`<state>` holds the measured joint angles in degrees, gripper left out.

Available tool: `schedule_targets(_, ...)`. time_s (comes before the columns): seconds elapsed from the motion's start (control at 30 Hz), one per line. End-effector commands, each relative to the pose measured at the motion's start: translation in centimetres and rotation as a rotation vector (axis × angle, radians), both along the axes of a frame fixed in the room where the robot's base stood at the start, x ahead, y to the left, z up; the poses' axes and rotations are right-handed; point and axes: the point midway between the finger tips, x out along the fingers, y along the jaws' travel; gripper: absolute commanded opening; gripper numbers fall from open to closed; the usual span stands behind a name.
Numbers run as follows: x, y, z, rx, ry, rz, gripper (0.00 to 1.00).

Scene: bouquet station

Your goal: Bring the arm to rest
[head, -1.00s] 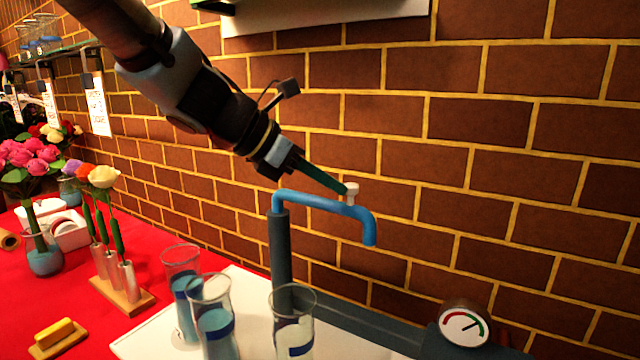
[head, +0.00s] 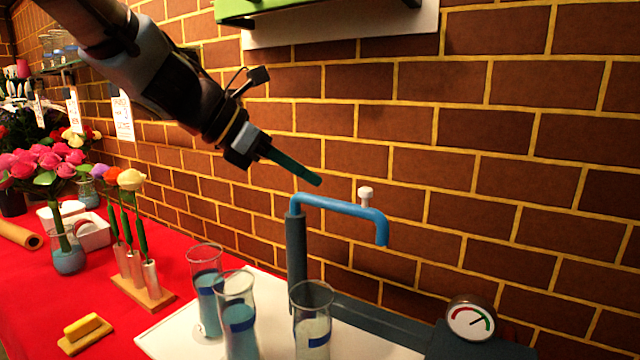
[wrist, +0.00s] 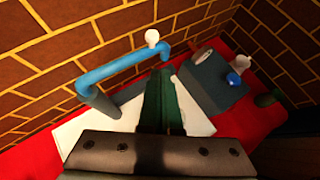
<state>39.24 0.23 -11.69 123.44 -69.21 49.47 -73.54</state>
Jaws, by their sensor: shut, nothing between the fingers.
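My gripper (head: 318,181) is shut and empty, its green fingers pressed together, in the air just above and left of the blue tap (head: 340,206). In the wrist view the shut fingers (wrist: 162,78) point toward the white board, with the blue tap (wrist: 110,68) to their left. The tap's white knob (head: 365,195) stands on top of the spout, apart from the fingertips. My arm reaches in from the upper left of the head view.
Three glass vases (head: 238,315) stand on a white board (head: 170,335) below the tap, two with blue liquid. A gauge (head: 470,318) is at the right. A flower rack (head: 145,290), a yellow block (head: 82,326) and a bouquet vase (head: 68,258) are at the left. A brick wall stands behind.

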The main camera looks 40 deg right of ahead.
Motion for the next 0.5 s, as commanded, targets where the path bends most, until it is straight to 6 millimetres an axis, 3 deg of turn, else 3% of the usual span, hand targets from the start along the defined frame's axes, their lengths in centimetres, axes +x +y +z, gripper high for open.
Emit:
schedule_targets(0.23, 0.9, 2.9, 2.2, -0.001, -0.001, 0.004, 0.00)
schedule_targets(0.5, 1.0, 3.9, 2.9, -0.001, 0.001, 0.001, 0.00)
